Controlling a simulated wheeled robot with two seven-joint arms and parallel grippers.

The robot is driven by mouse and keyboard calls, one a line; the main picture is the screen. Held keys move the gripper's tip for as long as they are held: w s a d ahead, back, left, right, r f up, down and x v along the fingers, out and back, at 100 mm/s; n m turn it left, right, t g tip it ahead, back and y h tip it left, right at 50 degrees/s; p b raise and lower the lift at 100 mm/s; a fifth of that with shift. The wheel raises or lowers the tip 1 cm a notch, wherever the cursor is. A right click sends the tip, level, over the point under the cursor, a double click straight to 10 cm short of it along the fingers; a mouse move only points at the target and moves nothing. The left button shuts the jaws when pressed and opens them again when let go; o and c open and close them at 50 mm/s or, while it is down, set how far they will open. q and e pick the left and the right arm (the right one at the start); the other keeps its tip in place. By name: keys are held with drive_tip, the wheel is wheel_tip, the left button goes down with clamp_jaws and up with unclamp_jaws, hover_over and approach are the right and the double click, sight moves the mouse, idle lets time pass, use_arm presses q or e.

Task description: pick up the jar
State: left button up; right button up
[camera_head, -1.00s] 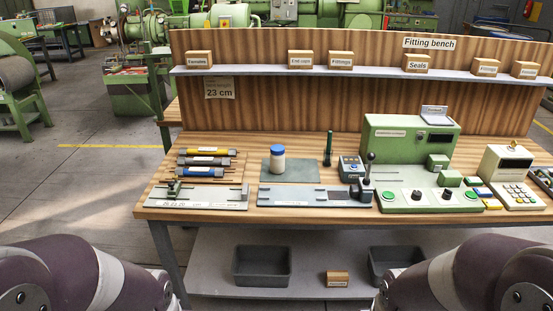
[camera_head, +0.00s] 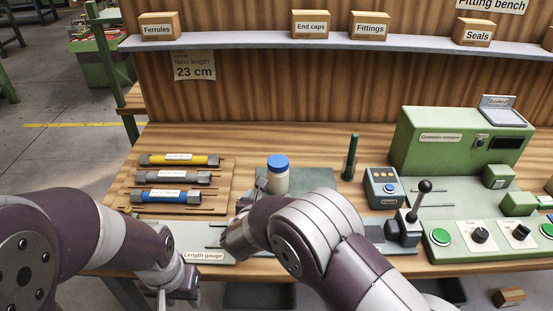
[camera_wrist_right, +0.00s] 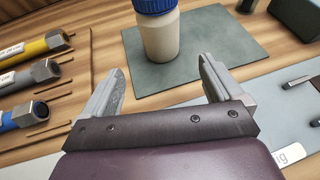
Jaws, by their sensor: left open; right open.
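The jar (camera_head: 278,178) is cream-coloured with a blue lid and stands upright on a grey-green mat (camera_head: 312,180) on the bench. In the right wrist view the jar (camera_wrist_right: 160,36) stands just beyond my right gripper (camera_wrist_right: 157,80), between the lines of its open fingers, with its lid cut off by the top edge. The right gripper is empty. In the head view my right arm hides most of this gripper (camera_head: 250,192), which is close to the jar's front left. My left gripper (camera_head: 178,290) hangs low at the bench's front edge, away from the jar.
A board with yellow, grey and blue-marked tubes (camera_head: 178,178) lies left of the jar. A dark green rod in a holder (camera_head: 350,158) and a small box with buttons (camera_head: 384,188) stand to the right.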

sight(275, 185)
drive_tip(key=shift+w+d+f+m+h, duration=0.3)
drive_tip(key=shift+w+d+m, duration=0.25)
drive_tip(key=shift+w, duration=0.2)
drive_tip(key=x, duration=0.3)
drive_tip(key=p+x, duration=0.1)
drive_tip(key=x, duration=0.2)
drive_tip(key=p+x, duration=0.1)
drive_tip(key=x, duration=0.2)
drive_tip(key=shift+w+a+r, duration=0.15)
drive_tip(key=shift+w+a, duration=0.2)
drive_tip(key=shift+w, duration=0.1)
drive_tip(key=shift+w+f, duration=0.2)
drive_tip(key=shift+w, duration=0.05)
drive_tip(key=shift+r, duration=0.15)
drive_tip(key=c, duration=1.3)
drive_tip(key=shift+r, duration=0.1)
drive_tip(key=shift+r, duration=0.3)
wheel_tip(275, 185, up, 3)
drive_tip(key=shift+f, duration=0.1)
drive_tip(key=s+d+r+b, duration=0.1)
drive_tip(key=s+d+r, duration=0.1)
drive_tip(key=d, duration=0.1)
drive_tip(key=s+d+r+b, duration=0.1)
drive_tip(key=s+d+r, duration=0.1)
drive_tip(key=d+r, duration=0.1)
drive_tip(key=s+d+r+b, duration=0.1)
drive_tip(key=s+d+r, duration=0.1)
drive_tip(key=d, duration=0.2)
drive_tip(key=shift+d+r, duration=0.1)
drive_tip(key=shift+r, duration=0.1)
